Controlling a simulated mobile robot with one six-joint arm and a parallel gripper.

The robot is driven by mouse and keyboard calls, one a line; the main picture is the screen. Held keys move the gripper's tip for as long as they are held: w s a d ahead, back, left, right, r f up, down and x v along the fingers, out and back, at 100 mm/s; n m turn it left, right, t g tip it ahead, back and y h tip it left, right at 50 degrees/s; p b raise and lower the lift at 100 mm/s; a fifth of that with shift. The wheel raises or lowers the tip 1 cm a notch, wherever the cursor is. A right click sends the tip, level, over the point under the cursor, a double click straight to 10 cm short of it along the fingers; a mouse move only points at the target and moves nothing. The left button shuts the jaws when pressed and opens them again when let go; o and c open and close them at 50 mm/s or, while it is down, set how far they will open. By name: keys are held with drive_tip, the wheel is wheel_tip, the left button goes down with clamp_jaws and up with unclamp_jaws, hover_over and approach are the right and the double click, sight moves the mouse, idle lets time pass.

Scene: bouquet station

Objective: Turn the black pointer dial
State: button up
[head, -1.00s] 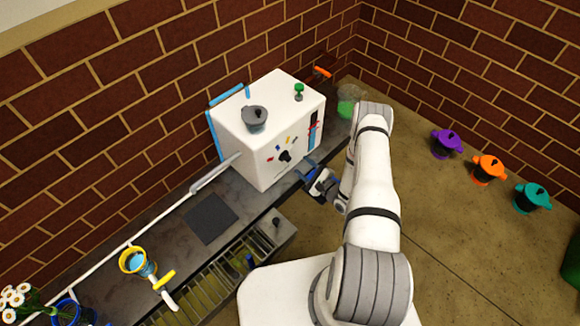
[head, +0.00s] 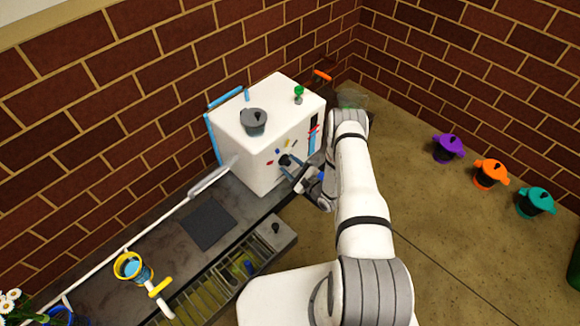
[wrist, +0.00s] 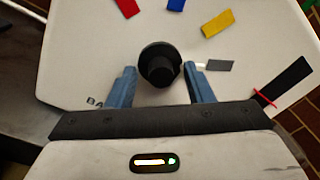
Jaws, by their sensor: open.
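The black pointer dial (head: 285,160) is on the front face of the white box (head: 262,180). In the wrist view the dial (wrist: 160,65) is a round black knob with a raised centre, ringed by red, blue, yellow and grey marks. My gripper (head: 289,166) is at the box front, in front of the dial. In the wrist view my gripper (wrist: 163,80) is open, with one blue finger to each side of the dial's lower part. I cannot tell whether the fingers touch it. The dial's pointing direction is unclear.
A grey pot (head: 254,121) and a small green-topped item (head: 298,95) stand on the box. A black slot with a red marker (wrist: 283,82) is right of the dial. A yellow-rimmed cup (head: 130,267) stands on the dark counter. Purple, orange and teal pots (head: 489,174) stand at right.

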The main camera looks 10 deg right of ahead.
drive_tip(key=shift+a, duration=0.1)
drive_tip(key=c, duration=1)
drive_tip(key=shift+n, duration=0.3)
drive_tip(key=n+b, duration=0.1)
drive_tip(key=n, duration=0.2)
drive_tip(key=shift+f, duration=0.15)
drive_tip(key=n+b, duration=0.1)
drive_tip(key=n, duration=0.4)
drive_tip(key=shift+y, duration=0.4)
drive_tip(key=n+b, duration=0.1)
drive_tip(key=n, duration=0.2)
drive_tip(key=shift+n, duration=0.3)
drive_tip(key=shift+n+b, duration=0.35)
drive_tip(key=shift+n, duration=1.65)
